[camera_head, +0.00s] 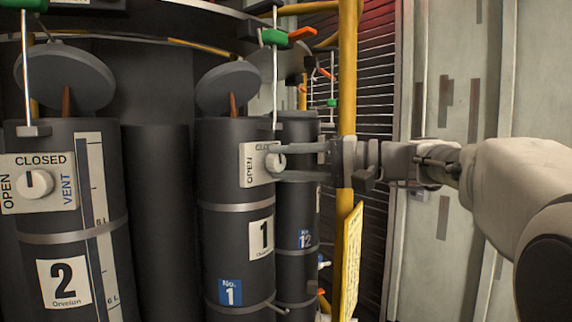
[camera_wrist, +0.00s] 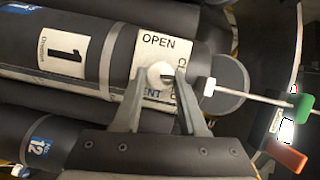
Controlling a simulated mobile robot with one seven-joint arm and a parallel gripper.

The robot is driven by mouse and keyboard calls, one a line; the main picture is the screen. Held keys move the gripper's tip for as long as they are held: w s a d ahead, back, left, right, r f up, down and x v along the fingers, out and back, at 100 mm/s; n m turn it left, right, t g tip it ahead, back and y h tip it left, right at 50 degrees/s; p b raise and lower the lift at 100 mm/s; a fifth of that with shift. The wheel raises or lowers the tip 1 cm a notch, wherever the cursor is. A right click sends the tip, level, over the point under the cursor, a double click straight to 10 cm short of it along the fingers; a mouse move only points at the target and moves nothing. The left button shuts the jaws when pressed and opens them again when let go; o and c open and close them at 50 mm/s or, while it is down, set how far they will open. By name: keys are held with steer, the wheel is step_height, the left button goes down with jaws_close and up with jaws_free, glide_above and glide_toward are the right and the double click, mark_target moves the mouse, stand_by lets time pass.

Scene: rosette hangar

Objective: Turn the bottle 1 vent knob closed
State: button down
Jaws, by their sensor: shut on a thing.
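Bottle 1 (camera_head: 222,180) is a dark upright cylinder with a "1" label. Its white vent plate (camera_head: 247,174) reads OPEN at left and CLOSED, partly hidden, at top. The round white vent knob (camera_head: 273,162) sits at the plate's right, between the fingertips of my gripper (camera_head: 281,161), which reaches in from the right. In the wrist view my gripper (camera_wrist: 160,84) has a finger on each side of the knob (camera_wrist: 158,71), shut on it. A dark mark on the knob appears to point right, toward the partly covered CLOSED lettering.
Bottle 2 (camera_head: 98,225) with its own vent knob (camera_head: 35,184) stands at left. Bottle 12 (camera_head: 298,215) stands behind bottle 1. A yellow post (camera_head: 347,75) and yellow sign (camera_head: 351,262) are close to my gripper. A thin rod with a green handle (camera_head: 274,36) rises above bottle 1.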

steer(key=shift+m+y, duration=0.3)
steer(key=shift+m, duration=0.2)
stand_by(0.3)
steer(key=shift+c, duration=2.2)
jaws_free()
steer(key=b+v, duration=0.2)
steer(key=v, duration=1.5)
steer(key=shift+d+f, duration=0.2)
steer(key=shift+d, duration=0.1)
steer(key=shift+s+a, duration=0.1)
steer(key=shift+s, duration=0.05)
